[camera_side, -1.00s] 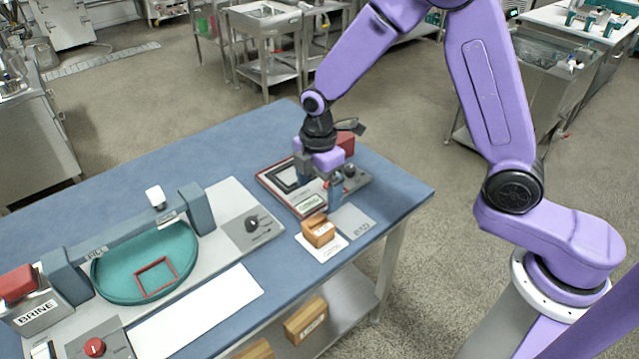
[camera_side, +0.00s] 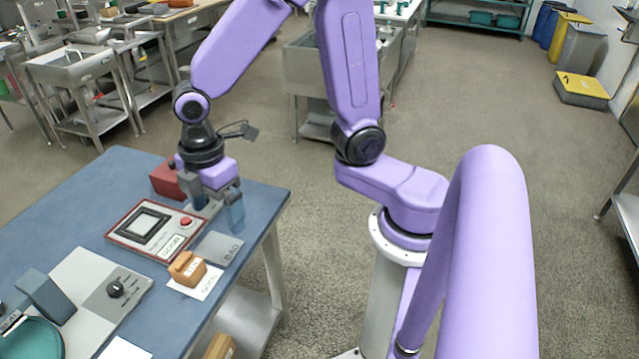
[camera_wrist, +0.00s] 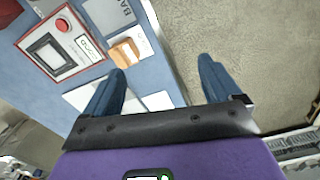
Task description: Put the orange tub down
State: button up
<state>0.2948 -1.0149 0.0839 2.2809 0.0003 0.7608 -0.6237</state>
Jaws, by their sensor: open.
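The orange tub (camera_side: 187,267), a small orange-brown box with a pale label, sits on the white card (camera_side: 207,284) near the table's front right edge. It also shows in the wrist view (camera_wrist: 127,50), on the card. My gripper (camera_side: 213,203) is open and empty, above the table's right end, behind and to the right of the tub and apart from it. In the wrist view the two blue fingers (camera_wrist: 162,70) are spread with nothing between them.
A grey card marked BAD (camera_side: 217,249) lies beside the white card. A red-edged panel (camera_side: 150,250) with a red button (camera_side: 186,221) lies behind the tub. A red block (camera_side: 165,180) stands at the back. An orange-brown box (camera_side: 220,347) is on the lower shelf.

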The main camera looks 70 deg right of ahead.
jog(key=s+d+r+m, duration=0.1)
jog(key=s+d, duration=0.3)
jog(key=s, duration=0.4)
jog(key=s+d+r+m, duration=0.1)
jog(key=s+d, duration=0.3)
jog(key=s, duration=0.4)
jog(key=shift+r+m, duration=0.4)
jog(key=shift+r, duration=0.35)
dwell(0.9)
